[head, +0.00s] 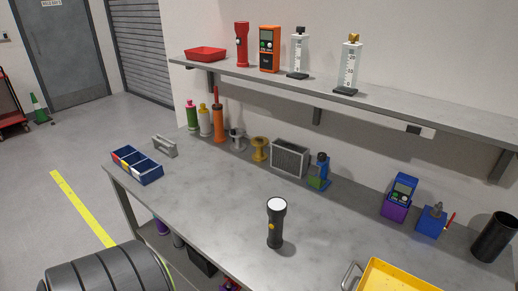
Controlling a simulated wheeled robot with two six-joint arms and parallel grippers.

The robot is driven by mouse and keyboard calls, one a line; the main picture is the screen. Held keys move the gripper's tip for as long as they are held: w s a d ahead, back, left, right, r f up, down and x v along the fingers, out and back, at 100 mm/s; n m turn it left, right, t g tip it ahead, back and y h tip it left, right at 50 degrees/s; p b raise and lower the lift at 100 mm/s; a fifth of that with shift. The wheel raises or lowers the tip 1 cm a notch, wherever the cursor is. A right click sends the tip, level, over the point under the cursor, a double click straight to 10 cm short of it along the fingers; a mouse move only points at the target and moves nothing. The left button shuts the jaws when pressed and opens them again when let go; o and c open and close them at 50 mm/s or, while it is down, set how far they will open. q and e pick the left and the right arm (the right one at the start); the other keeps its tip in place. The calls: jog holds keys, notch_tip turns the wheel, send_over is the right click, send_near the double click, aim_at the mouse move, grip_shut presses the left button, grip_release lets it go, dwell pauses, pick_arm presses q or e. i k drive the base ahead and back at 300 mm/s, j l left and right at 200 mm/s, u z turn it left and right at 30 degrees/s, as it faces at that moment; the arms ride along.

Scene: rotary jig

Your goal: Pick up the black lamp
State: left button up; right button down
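The black lamp (276,224) is a black flashlight with a pale round lens on top and a small yellow button on its side. It stands upright on the grey workbench (217,205), near the middle of the head view. Nothing touches it. Neither of my grippers shows in this view.
A yellow tray (392,277) with a metal handle lies to the lamp's right at the front. A blue divided bin (137,165) sits at the bench's left end. Bottles, spools, a grey vented box (289,158) and devices line the back. A shelf (300,83) hangs above. Bench around the lamp is clear.

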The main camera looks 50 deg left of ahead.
aim_at(277, 206)
jog(key=u, duration=1.35)
